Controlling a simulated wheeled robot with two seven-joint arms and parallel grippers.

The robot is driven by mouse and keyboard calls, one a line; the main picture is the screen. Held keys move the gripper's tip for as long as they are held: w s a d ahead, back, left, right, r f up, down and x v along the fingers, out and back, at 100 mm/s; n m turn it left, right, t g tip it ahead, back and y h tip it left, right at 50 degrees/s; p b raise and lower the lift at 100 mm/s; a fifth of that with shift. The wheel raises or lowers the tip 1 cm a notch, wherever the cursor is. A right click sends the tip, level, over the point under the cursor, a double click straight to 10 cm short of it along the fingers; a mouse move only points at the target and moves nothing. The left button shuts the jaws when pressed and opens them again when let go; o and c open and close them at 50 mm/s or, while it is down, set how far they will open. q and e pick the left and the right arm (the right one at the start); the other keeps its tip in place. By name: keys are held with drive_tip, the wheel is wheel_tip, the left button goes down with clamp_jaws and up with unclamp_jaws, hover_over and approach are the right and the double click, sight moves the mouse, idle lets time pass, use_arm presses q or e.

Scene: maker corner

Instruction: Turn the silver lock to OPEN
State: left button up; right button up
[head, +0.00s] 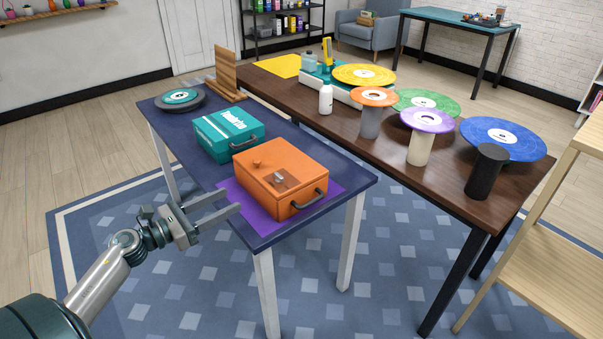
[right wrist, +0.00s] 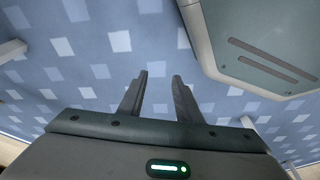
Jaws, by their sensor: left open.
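An orange box (head: 262,167) with a black front handle sits on a purple mat (head: 235,203) on the dark blue table. A small silver lock (head: 279,177) is on a brown plate on its lid; which way it is turned is too small to tell. My left gripper (head: 222,206) is open and empty at the table's left edge, left of the orange box and apart from it. My right gripper (right wrist: 158,90) shows in the right wrist view, open and empty above the patterned rug. It is not in the head view.
A teal box (head: 222,141) stands just behind the orange box. A black disc with a teal label (head: 181,97) and a wooden rack (head: 229,80) are farther back. A brown table (head: 440,165) with several coloured discs on stands adjoins at right. A wooden shelf (head: 540,255) stands at far right.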

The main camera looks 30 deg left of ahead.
use_arm(q)
drive_tip(key=shift+w+d+r, duration=0.1)
drive_tip(key=shift+d+r, duration=0.05)
drive_tip(key=shift+r, duration=0.1)
use_arm(e)
drive_tip(key=shift+s, duration=0.1)
use_arm(q)
drive_tip(key=shift+w, duration=0.1)
drive_tip(key=p, duration=0.2)
approach(277, 176)
drive_tip(key=w, duration=0.2)
drive_tip(key=x, duration=0.3)
drive_tip(key=p+x, duration=0.1)
drive_tip(key=x, duration=0.4)
drive_tip(key=shift+w+d+p, duration=0.2)
drive_tip(key=shift+d+p, duration=0.15)
drive_tip(key=shift+d, duration=0.15)
use_arm(e)
drive_tip(key=f, duration=0.1)
drive_tip(key=a+f+t, duration=0.1)
drive_tip(key=f, duration=0.1)
drive_tip(key=shift+f, duration=0.2)
